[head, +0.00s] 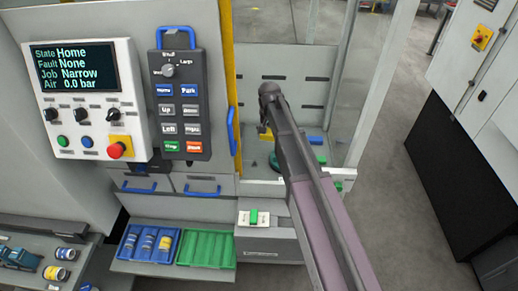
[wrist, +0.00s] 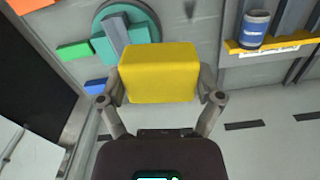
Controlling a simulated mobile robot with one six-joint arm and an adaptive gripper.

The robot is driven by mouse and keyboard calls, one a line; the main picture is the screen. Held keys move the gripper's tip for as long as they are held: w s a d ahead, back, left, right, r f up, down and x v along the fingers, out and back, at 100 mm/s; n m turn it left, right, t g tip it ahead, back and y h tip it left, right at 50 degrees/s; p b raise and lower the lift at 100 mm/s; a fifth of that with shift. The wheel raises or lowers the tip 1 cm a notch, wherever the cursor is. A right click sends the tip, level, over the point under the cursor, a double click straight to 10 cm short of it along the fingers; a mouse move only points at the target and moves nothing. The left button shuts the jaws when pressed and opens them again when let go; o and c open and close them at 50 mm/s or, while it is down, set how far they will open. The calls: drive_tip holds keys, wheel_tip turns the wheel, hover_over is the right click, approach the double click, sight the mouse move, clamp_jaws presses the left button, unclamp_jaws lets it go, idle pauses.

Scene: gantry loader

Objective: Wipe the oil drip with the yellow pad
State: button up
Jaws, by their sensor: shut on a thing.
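The yellow pad (wrist: 160,73) is a block held between the two fingers of my gripper (wrist: 160,84) in the wrist view. The fingers are shut on its left and right sides. In the head view my arm reaches into the open bay, and a bit of yellow (head: 265,134) shows below its end; I cannot tell if it is the pad. I cannot make out the oil drip for certain. A small dark mark (wrist: 189,8) shows at the top edge of the wrist view, beyond the pad, too small to identify.
A teal disc (wrist: 101,47) with a grey-blue bar lies beyond the pad to the left. Green (wrist: 73,50) and blue (wrist: 95,87) blocks are near it. A blue can (wrist: 255,28) stands on a yellow ledge (wrist: 290,40) at right. A clear panel (head: 378,85) bounds the bay.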

drive_tip(key=n+b, duration=0.2)
drive_tip(key=b, duration=0.9)
hover_over(258, 164)
wheel_tip(258, 164, down, 11)
drive_tip(key=shift+d, duration=0.1)
drive_tip(key=shift+f, duration=0.2)
wheel_tip(258, 164, down, 7)
drive_tip(key=b, duration=0.7)
drive_tip(key=shift+f, duration=0.15)
drive_tip(key=shift+w+a, duration=0.1)
drive_tip(key=shift+a, duration=2)
drive_tip(key=shift+d, duration=2)
drive_tip(key=shift+d+r+p, duration=0.2)
drive_tip(key=shift+r+p, duration=0.7)
drive_tip(key=shift+r, duration=0.1)
wheel_tip(258, 164, up, 6)
drive_tip(key=p, duration=0.5)
drive_tip(key=shift+f+p, duration=0.15)
drive_tip(key=shift+p, duration=0.2)
